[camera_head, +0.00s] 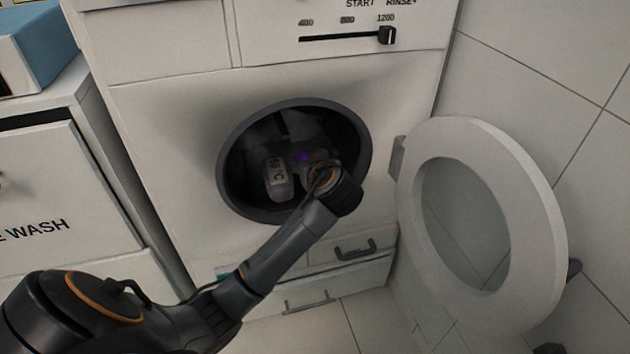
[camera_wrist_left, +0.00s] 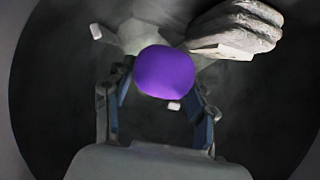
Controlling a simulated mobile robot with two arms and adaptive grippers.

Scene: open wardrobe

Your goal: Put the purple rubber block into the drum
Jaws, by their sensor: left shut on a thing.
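The purple rubber block (camera_wrist_left: 165,72) shows as a rounded purple shape at the fingertips of my left gripper (camera_wrist_left: 160,85) in the left wrist view. The gripper is shut on it. In the head view the block (camera_head: 302,156) is a small dark purple patch, and my left wrist hides most of the gripper (camera_head: 303,166). My left arm reaches through the round opening of the drum (camera_head: 243,160), so the block and gripper are inside it. The drum's dark interior makes the gap between block and drum wall hard to judge. My right gripper is not in view.
A pale item with a printed label (camera_head: 278,178) lies in the drum beside my gripper; the wrist view shows a pale bundle (camera_wrist_left: 236,28) there. The round washer door (camera_head: 545,220) stands open at right. A slider (camera_head: 387,35) is above. A cabinet (camera_head: 50,190) stands left.

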